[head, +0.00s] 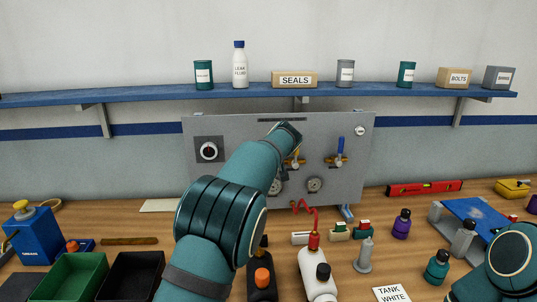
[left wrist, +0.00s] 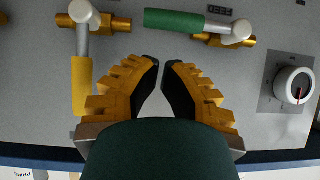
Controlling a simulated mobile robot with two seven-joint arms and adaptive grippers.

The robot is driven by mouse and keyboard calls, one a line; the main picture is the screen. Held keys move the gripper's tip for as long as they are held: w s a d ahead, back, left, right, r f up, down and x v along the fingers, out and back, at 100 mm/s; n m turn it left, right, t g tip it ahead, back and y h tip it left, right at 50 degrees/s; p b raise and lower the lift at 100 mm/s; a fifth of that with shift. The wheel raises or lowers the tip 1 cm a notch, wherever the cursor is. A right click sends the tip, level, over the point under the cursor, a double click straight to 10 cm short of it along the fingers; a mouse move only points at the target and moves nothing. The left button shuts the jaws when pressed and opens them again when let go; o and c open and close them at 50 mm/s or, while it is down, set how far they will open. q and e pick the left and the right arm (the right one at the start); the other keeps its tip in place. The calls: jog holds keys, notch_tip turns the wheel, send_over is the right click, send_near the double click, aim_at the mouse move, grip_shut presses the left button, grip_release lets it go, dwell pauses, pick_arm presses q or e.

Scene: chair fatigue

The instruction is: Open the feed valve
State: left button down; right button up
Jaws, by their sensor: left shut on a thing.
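A grey panel (head: 345,185) stands at the back of the bench. In the left wrist view, which is upside down, a green-handled valve (left wrist: 175,21) has its handle lying sideways. A yellow-handled valve (left wrist: 82,86) beside it has its handle along the panel; it also shows in the head view (head: 295,158). My left gripper (left wrist: 162,66) is at the panel, its fingertips close by the green handle with a small gap between them. In the head view my arm hides the green valve. My right gripper is not in view.
A rotary switch (head: 209,151) and a blue-handled valve (head: 340,148) flank the work area. A blue shelf (head: 150,97) runs above. Bins (head: 78,279) sit at front left.

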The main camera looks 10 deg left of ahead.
pick_arm(q)
jog(key=b+v, duration=0.1)
jog(key=v, duration=1)
jog(key=shift+w+r+b, duration=0.15)
jog(key=shift+r+b, duration=0.2)
jog(key=shift+r, duration=0.05)
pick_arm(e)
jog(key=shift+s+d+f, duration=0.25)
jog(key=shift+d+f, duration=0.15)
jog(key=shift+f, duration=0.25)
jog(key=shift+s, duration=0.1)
